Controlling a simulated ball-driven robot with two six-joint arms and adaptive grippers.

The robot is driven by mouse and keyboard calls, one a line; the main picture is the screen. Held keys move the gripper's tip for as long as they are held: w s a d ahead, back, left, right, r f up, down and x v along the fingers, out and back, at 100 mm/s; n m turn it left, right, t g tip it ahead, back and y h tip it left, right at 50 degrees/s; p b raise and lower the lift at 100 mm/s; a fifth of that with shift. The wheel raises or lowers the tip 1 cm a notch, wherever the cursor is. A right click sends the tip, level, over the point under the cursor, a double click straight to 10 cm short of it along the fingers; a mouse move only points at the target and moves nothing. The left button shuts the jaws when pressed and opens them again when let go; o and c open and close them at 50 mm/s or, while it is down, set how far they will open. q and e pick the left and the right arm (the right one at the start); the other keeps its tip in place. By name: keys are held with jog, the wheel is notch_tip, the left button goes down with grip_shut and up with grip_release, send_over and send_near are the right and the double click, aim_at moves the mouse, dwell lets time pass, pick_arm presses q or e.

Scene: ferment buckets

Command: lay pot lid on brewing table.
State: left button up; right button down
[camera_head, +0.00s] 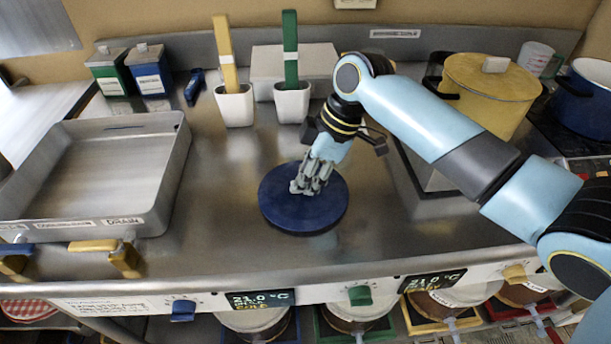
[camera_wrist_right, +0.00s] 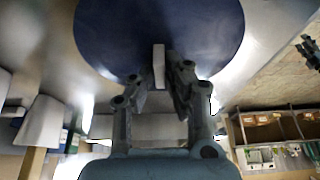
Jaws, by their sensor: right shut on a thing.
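The pot lid (camera_head: 285,212) is a round dark blue disc over the middle of the brewing table (camera_head: 225,255), a steel surface. I cannot tell whether the lid touches the steel or hangs just above it. My right gripper (camera_head: 308,186) comes down from above and is shut on the lid's knob. In the right wrist view the lid (camera_wrist_right: 160,25) fills the top, and its pale knob (camera_wrist_right: 158,66) stands between the fingers of the gripper (camera_wrist_right: 165,75). My left gripper is not in view.
A steel drain tray (camera_head: 160,185) stands at the left. White cups (camera_head: 235,107) with a yellow and a green paddle stand behind the lid. A yellow pot (camera_head: 485,95) with a lid and a blue pot (camera_head: 585,100) stand at the back right. Steel around the blue lid is clear.

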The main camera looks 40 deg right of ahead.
jog(key=c, duration=1.4)
grip_release()
jog(key=shift+f, duration=0.1)
jog(key=v, duration=1.2)
jog(key=shift+s, duration=0.1)
